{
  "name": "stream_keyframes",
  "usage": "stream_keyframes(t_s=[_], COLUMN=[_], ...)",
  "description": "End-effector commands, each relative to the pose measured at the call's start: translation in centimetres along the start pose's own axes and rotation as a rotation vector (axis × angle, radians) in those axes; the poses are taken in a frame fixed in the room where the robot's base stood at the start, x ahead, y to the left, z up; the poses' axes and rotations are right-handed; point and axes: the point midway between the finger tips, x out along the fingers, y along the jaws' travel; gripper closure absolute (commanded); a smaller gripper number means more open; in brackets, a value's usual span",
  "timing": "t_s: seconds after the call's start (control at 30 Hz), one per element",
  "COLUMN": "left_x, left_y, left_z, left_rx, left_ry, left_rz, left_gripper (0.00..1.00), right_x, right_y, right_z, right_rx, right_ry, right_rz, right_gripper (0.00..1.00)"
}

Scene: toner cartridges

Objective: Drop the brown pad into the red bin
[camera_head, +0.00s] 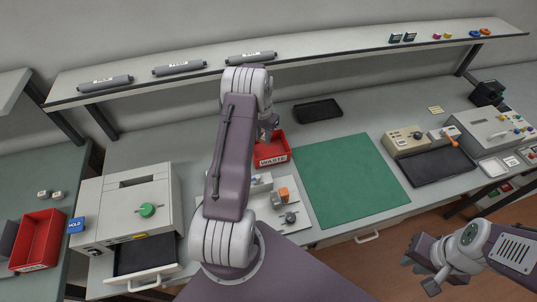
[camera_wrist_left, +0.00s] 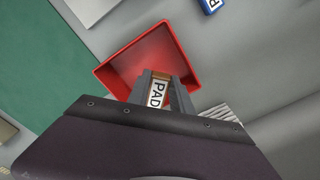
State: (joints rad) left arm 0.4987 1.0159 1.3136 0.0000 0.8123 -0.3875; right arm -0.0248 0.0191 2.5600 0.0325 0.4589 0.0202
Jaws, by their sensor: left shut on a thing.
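The brown pad (camera_wrist_left: 157,90), with a white label reading PAD, is held between the fingers of my left gripper (camera_wrist_left: 162,88) in the left wrist view. Behind it in that view is the inside of the red bin (camera_wrist_left: 118,72). In the head view, the red bin (camera_head: 275,158) is labelled WASTE and stands on the bench left of the green mat. My left gripper (camera_head: 268,128) is at its back part, partly hidden by my arm; the pad is hidden there. My right gripper (camera_head: 421,275) looks open and empty at the lower right, away from the bench.
A second red bin (camera_head: 38,240) stands at far left, beside a grey machine (camera_head: 128,208) with an open drawer. The green mat (camera_head: 352,175) is bare. A black tray (camera_head: 318,110) lies behind it. A shelf (camera_head: 300,62) with grey cylinders runs above the bench.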

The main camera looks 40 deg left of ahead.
Motion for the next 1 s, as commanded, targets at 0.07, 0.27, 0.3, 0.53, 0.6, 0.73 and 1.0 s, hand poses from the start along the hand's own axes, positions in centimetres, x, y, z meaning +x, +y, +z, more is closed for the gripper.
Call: stream_keyframes(t_s=[0.07,0.27,0.3,0.53,0.6,0.73,1.0], left_x=[1.3,1.3,1.3,1.3,1.3,1.2,-3.2], left_y=[0.0,0.0,0.0,0.0,0.0,0.0,-0.1], left_z=[0.0,0.0,0.0,0.0,0.0,0.0,-0.1], left_rx=[0.000,0.000,0.000,0.000,0.000,0.000,0.000], left_ry=[0.000,0.001,0.001,0.000,0.000,0.000,0.006], left_rz=[0.000,0.000,0.000,0.000,0.000,0.000,-0.002], left_gripper=[1.00,1.00,1.00,0.48,0.48,0.48,0.48], right_x=[1.1,1.0,1.0,1.0,1.0,1.0,2.1], right_y=[0.0,0.0,0.0,0.0,0.0,0.0,0.0], right_z=[0.1,0.1,0.1,0.1,0.1,0.1,0.2], right_rx=[0.000,0.000,0.000,0.000,0.000,0.000,0.000], right_ry=[0.000,0.000,0.000,0.000,0.000,0.000,0.000], right_rz=[0.000,0.000,0.000,0.000,0.000,0.000,0.000], right_gripper=[0.80,0.80,0.80,0.80,0.80,0.80,0.80])
